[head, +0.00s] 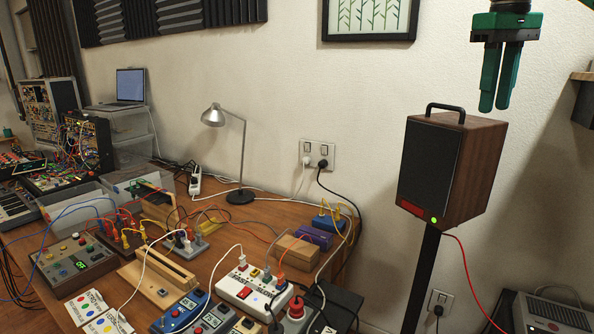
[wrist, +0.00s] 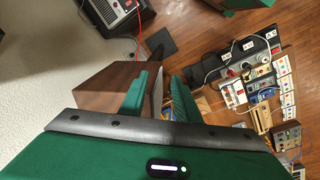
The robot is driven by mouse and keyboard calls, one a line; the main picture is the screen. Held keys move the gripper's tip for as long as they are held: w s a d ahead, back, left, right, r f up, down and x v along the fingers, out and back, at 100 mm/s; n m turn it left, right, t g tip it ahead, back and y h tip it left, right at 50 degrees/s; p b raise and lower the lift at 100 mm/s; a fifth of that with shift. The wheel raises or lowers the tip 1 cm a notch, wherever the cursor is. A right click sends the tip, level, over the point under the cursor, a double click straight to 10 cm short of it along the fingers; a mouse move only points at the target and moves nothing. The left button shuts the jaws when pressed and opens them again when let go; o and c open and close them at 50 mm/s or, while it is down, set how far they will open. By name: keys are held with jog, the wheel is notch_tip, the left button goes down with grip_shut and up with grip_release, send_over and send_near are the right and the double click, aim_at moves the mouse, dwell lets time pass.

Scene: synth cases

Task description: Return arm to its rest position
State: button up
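My gripper (head: 495,107) is at the upper right of the head view, pointing down, with green fingers. It appears above or in front of the wooden speaker (head: 474,180); the exact depth is unclear. In the wrist view my gripper (wrist: 161,84) has its two fingers apart, with nothing held between them. The brown speaker (wrist: 103,92) shows just beyond the left finger there.
The wooden table (head: 215,262) at the left carries boxes, cables and a desk lamp (head: 213,116). A framed picture (head: 369,38) hangs on the wall. A shelf edge (head: 582,76) is at far right.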

jog(key=s+d+f+m, duration=0.1)
jog(key=s+f+m, duration=0.4)
jog(key=s+f, duration=0.9)
jog(key=s+d+f+m+g+y, duration=0.1)
jog(key=s+f+m, duration=0.4)
jog(key=s+f, duration=1)
notch_tip(320, 180, down, 8)
jog(key=shift+s+d+f, duration=0.15)
jog(key=shift+s+d, duration=0.05)
jog(key=shift+s, duration=0.05)
jog(key=shift+w+f, duration=0.2)
jog(key=shift+w, duration=0.45)
jog(key=shift+s+d, duration=0.1)
